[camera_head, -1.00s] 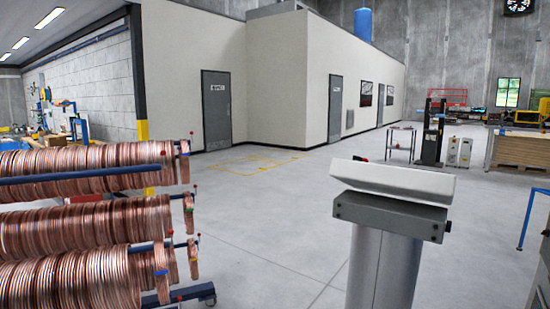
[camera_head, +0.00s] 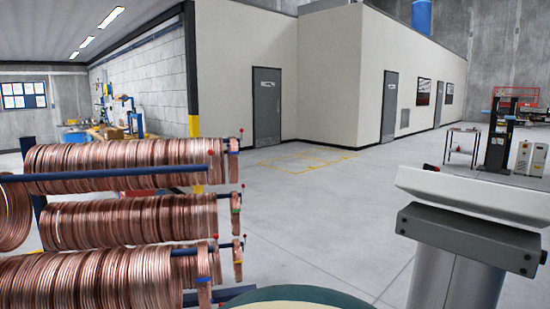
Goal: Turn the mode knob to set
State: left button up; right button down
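No mode knob is visible in this view. A grey pedestal (camera_head: 456,280) with a slanted light panel head (camera_head: 475,194) stands at the right. I see it from its back or side, so the face of the panel is hidden. Neither of my grippers is in view.
A rack with rows of copper coils (camera_head: 130,222) fills the left foreground. A rounded green-edged shape (camera_head: 300,293) shows at the bottom; I cannot tell what it is. Open concrete floor (camera_head: 320,215) lies between rack and pedestal. A small table (camera_head: 461,146) stands farther back.

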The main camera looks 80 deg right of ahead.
aim_at(426, 167)
jog(key=i+l+z, duration=0.1)
jog(key=l+z, duration=0.15)
jog(key=l, duration=0.8)
jog(key=l+z, duration=0.55)
jog(key=z, duration=0.2)
jog(key=i+l+z, duration=0.1)
jog(key=l+z, duration=0.15)
jog(key=z, duration=0.15)
jog(key=l+z, duration=0.1)
jog(key=z, duration=0.35)
jog(key=l+z, duration=0.1)
jog(key=z, duration=0.35)
jog(key=l+z, duration=0.1)
jog(key=z, duration=0.4)
jog(key=i+z, duration=0.15)
jog(key=z, duration=0.3)
jog(key=l+z, duration=0.15)
jog(key=z, duration=1.6)
jog(key=j, duration=0.1)
